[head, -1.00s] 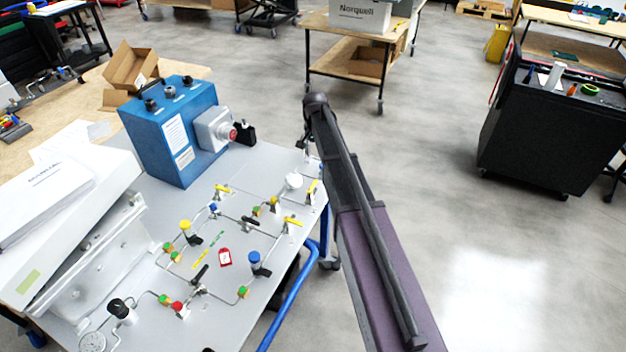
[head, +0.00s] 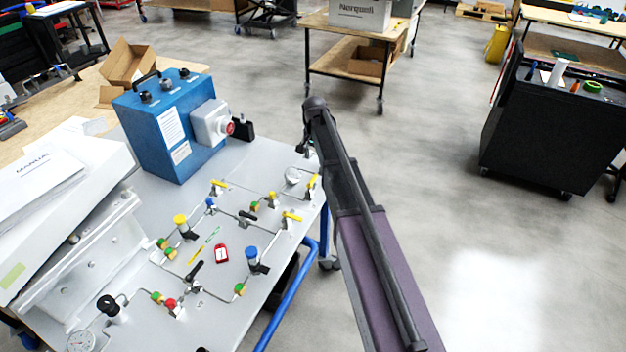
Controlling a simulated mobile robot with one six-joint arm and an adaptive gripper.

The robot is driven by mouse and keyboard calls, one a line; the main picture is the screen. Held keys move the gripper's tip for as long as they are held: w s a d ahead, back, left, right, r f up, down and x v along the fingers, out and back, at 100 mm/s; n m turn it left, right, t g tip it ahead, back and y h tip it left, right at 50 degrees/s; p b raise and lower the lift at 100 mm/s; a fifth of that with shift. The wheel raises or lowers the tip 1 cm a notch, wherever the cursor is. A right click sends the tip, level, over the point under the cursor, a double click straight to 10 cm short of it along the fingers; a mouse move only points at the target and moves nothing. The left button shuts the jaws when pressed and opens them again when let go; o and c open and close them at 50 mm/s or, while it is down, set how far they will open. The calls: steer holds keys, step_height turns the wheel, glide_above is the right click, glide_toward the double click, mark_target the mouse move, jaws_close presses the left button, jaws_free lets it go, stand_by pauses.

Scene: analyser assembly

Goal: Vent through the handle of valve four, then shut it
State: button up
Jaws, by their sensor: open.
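A grey panel (head: 150,200) on the bench carries thin pipework with several small valves. Yellow lever handles show at the panel's upper middle (head: 218,187), at its right edge (head: 313,184) and on a valve a little lower (head: 291,217). Black lever handles show in the middle (head: 248,216) and lower down (head: 194,271). I cannot read any number, so I cannot tell which is valve four. My arm crosses the picture right of the panel and hides part of its right edge. I cannot make out my gripper; the arm seems to cover it.
A blue box (head: 160,125) with a grey red-buttoned housing stands at the panel's back. A red tag (head: 221,254) lies among the pipes. A white manual (head: 38,185) lies at left. A black cart (head: 545,135) stands at right; the floor (head: 450,180) between is clear.

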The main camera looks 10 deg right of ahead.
mark_target(314, 177)
steer(key=shift+f+b, duration=4.05)
steer(key=shift+f, duration=0.35)
jaws_close()
steer(key=shift+a, duration=0.3)
steer(key=shift+d, duration=0.25)
